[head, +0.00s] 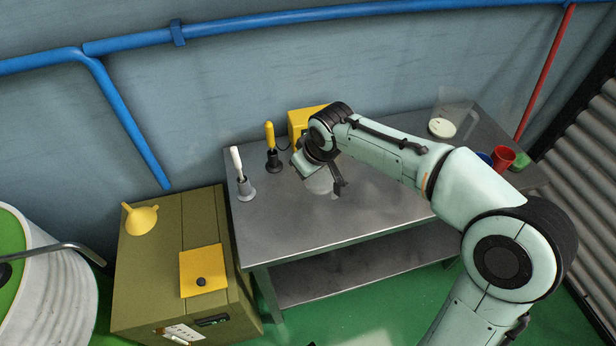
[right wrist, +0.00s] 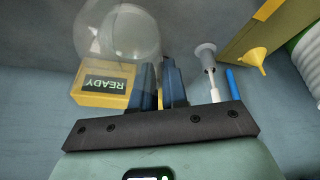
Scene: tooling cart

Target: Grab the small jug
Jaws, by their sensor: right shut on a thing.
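The small jug is clear and see-through. In the head view it shows faintly (head: 319,184) below my right gripper (head: 338,186), over the metal cart top. In the right wrist view the clear jug (right wrist: 115,32) is at the upper left, beside the fingertips of my right gripper (right wrist: 160,66). The dark blue fingers are close together, shut on the jug at its near side; the exact grip spot is hard to see. Whether the jug touches the cart top, I cannot tell. A larger clear jug (head: 455,112) stands at the back right. My left gripper is not in view.
A yellow box (head: 303,118) marked READY, a yellow-handled tool (head: 270,137) and a white-handled tool (head: 238,165) stand at the cart's back left. Red (head: 502,158) and green (head: 520,161) cups are at the right. The cart top's (head: 300,235) front is clear.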

